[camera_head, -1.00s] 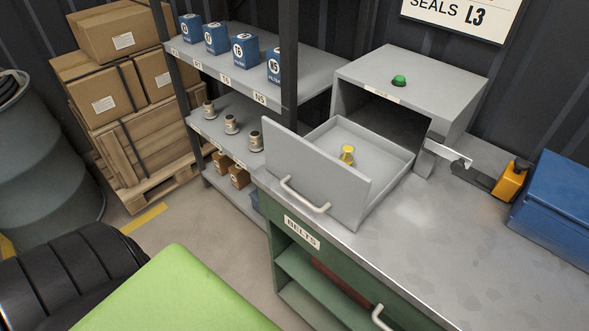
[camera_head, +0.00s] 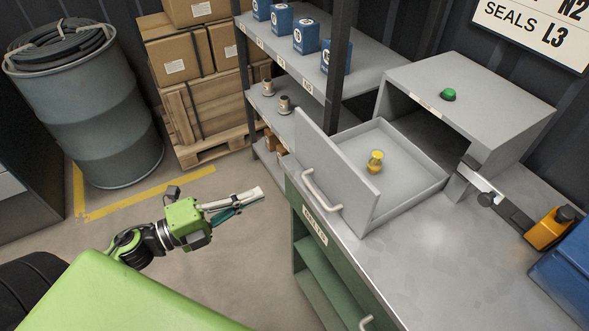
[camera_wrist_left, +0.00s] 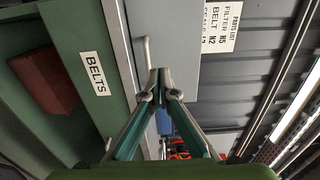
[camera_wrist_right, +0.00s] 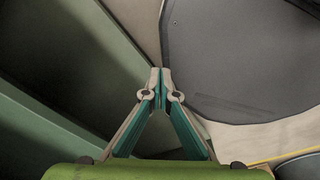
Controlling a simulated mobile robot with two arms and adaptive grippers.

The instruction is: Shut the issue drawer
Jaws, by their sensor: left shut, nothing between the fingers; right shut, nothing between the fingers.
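The issue drawer (camera_head: 345,170) is pulled out of the grey cabinet (camera_head: 470,95) on the bench top. Its front panel with a white bar handle (camera_head: 320,190) faces left. A small yellow fitting (camera_head: 375,162) stands upright inside it. My left gripper (camera_head: 250,197) is shut and empty, left of the drawer front and apart from it. In the left wrist view the closed fingertips (camera_wrist_left: 159,78) show before the drawer's grey front and handle (camera_wrist_left: 146,60). My right gripper shows only in its wrist view (camera_wrist_right: 160,75), shut and empty, away from the drawer.
A green button (camera_head: 448,94) sits on the cabinet. An orange device (camera_head: 550,228) and a blue box (camera_head: 566,265) lie on the bench at right. Shelving with blue filter boxes (camera_head: 305,38) stands behind. Floor left of the bench is clear, up to a barrel (camera_head: 90,110).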

